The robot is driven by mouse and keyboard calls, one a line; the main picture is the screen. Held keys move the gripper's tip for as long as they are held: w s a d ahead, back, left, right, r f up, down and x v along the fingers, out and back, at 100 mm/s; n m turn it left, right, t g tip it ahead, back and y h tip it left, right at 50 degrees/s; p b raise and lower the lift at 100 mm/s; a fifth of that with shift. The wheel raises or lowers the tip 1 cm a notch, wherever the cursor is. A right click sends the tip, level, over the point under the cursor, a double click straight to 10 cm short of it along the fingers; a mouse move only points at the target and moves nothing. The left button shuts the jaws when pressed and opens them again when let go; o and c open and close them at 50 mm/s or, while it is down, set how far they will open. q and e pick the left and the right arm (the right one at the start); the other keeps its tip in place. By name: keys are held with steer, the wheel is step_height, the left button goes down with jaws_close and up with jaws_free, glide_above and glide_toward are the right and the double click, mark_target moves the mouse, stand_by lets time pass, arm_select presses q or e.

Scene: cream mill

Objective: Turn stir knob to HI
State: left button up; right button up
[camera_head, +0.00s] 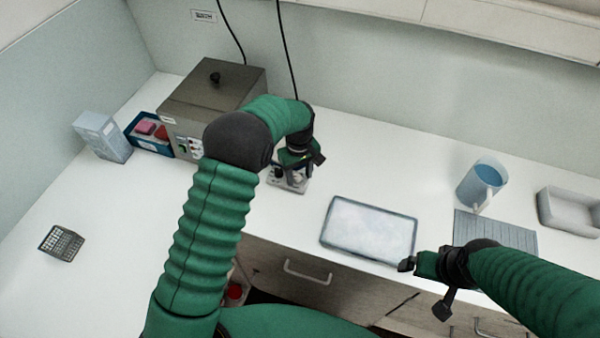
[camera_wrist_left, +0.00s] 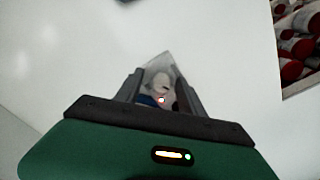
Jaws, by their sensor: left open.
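A small white-and-grey device (camera_head: 290,184) with dark round parts stands on the bench near its front edge, partly hidden by my left gripper. I take it for the stirrer, but the stir knob and its HI mark are too small to make out. My left gripper (camera_head: 300,160) is open and points down just above this device. In the left wrist view the two fingers (camera_wrist_left: 160,92) stand apart, with part of a pale device showing between them. Contact cannot be told. My right gripper (camera_head: 424,287) is open and empty by the bench's front edge at right.
A grey metal box (camera_head: 222,88) with a black top knob stands behind left, beside a blue bin (camera_head: 150,146) and a pale carton (camera_head: 100,137). A white tray (camera_head: 368,229), a blue jug (camera_head: 481,184) and a grey tub (camera_head: 568,211) are to the right. A dark rack (camera_head: 62,243) lies far left.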

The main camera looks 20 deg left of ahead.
arm_select(q)
steer(key=shift+a+f, duration=0.1)
steer(key=shift+a, duration=0.4)
steer(key=shift+c, duration=0.3)
steer(key=shift+a, duration=0.1)
steer(key=shift+c, duration=2.5)
steer(key=shift+d, duration=0.5)
jaws_close()
steer(key=shift+a, duration=0.2)
steer(key=shift+d+m, duration=0.1)
steer(key=shift+m, duration=0.8)
steer(key=m, duration=0.4)
steer(key=shift+p, duration=0.3)
steer(key=m, duration=0.6)
steer(key=shift+m+p, duration=0.3)
steer(key=shift+m, duration=0.1)
steer(key=m, duration=0.5)
steer(key=shift+p, duration=0.3)
steer(key=m, duration=0.4)
steer(key=m+p, duration=0.1)
steer(key=m, duration=0.1)
steer(key=shift+a, duration=0.25)
arm_select(e)
steer(key=r, duration=0.2)
steer(key=shift+a+r, duration=0.2)
steer(key=shift+r, duration=0.1)
arm_select(q)
steer(key=shift+w, duration=0.1)
